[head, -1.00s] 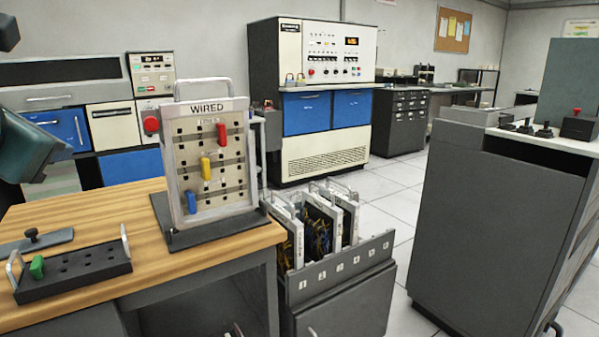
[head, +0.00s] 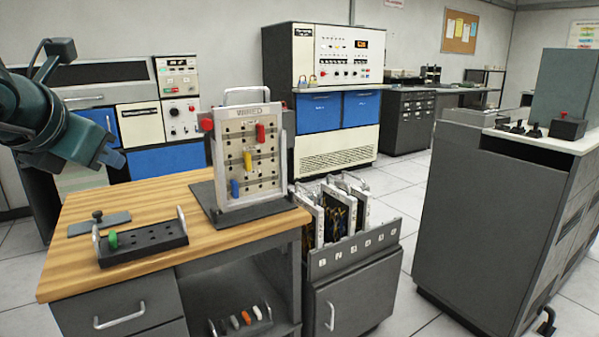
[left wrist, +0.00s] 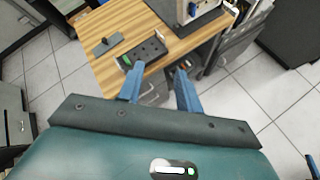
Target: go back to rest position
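My left gripper (head: 112,160) hangs at the upper left of the head view, above and behind the wooden desk (head: 90,215). In the left wrist view its two blue fingers (left wrist: 160,90) are spread apart with nothing between them. The wired panel (head: 250,160), with red, yellow and blue plugs in it, stands upright on the desk, to the right of this gripper and apart from it. A dark plug block (head: 150,243) with a green plug (head: 113,240) lies on the desk. My right gripper does not show clearly in any view.
A bin of upright panels (head: 355,245) stands right of the desk. A tall grey cabinet (head: 490,220) stands at the right. Several coloured plugs (head: 240,320) lie on the shelf under the desktop. The tiled floor (head: 410,180) between is clear.

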